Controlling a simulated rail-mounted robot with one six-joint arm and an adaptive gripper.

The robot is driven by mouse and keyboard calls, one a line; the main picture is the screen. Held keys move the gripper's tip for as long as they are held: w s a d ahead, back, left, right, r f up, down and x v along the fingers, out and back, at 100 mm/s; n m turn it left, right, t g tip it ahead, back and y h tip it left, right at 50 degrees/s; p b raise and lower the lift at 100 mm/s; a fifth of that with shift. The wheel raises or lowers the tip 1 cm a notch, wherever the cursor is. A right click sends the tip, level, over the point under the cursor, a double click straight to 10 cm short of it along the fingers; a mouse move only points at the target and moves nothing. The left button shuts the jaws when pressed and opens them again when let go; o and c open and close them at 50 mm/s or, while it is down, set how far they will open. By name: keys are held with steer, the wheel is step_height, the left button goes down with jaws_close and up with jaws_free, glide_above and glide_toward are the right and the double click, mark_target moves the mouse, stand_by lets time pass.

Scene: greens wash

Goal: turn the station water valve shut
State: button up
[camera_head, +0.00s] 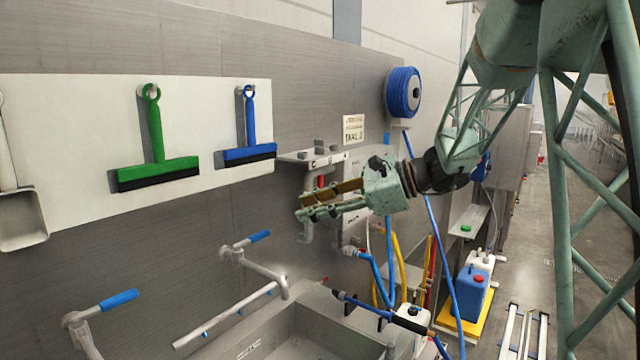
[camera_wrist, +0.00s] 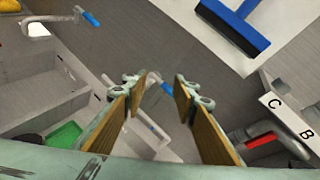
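A red-handled valve (camera_head: 321,182) sits on the grey wall pipe under a small shelf, partly hidden behind my gripper in the head view. Its red lever (camera_wrist: 262,140) shows at the lower right in the wrist view, outside my fingers. Two blue-handled levers, a near one (camera_head: 118,299) and a far one (camera_head: 259,236), stand on the sink fittings below. No readable label tells which is the station water valve. My gripper (camera_head: 300,207) is open and empty in front of the wall. In the wrist view its padded fingers (camera_wrist: 160,86) are apart, with a blue lever beyond the gap.
A green squeegee (camera_head: 157,145) and a blue squeegee (camera_head: 249,135) hang on the white board. The small shelf (camera_head: 312,157) carries lettered tags. A steel sink (camera_head: 275,340) with a black spray wand (camera_head: 385,314) lies below.

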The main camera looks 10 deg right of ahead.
steer(key=w+d+f+m+t+p, duration=0.15)
steer(key=w+d+m+t, duration=0.3)
steer(key=w+d, duration=0.65)
steer(key=m+t+p, duration=0.1)
steer(key=m+t, duration=0.2)
steer(key=m, duration=0.2)
glide_toward(322, 184)
steer(key=v, duration=0.3)
steer(key=shift+s+r, duration=0.1)
steer(key=shift+r, duration=0.1)
steer(key=shift+f+p+x, duration=0.2)
steer(key=shift+p+x, duration=0.15)
steer(key=shift+x, duration=6.55)
steer(key=shift+c, duration=0.7)
jaws_close()
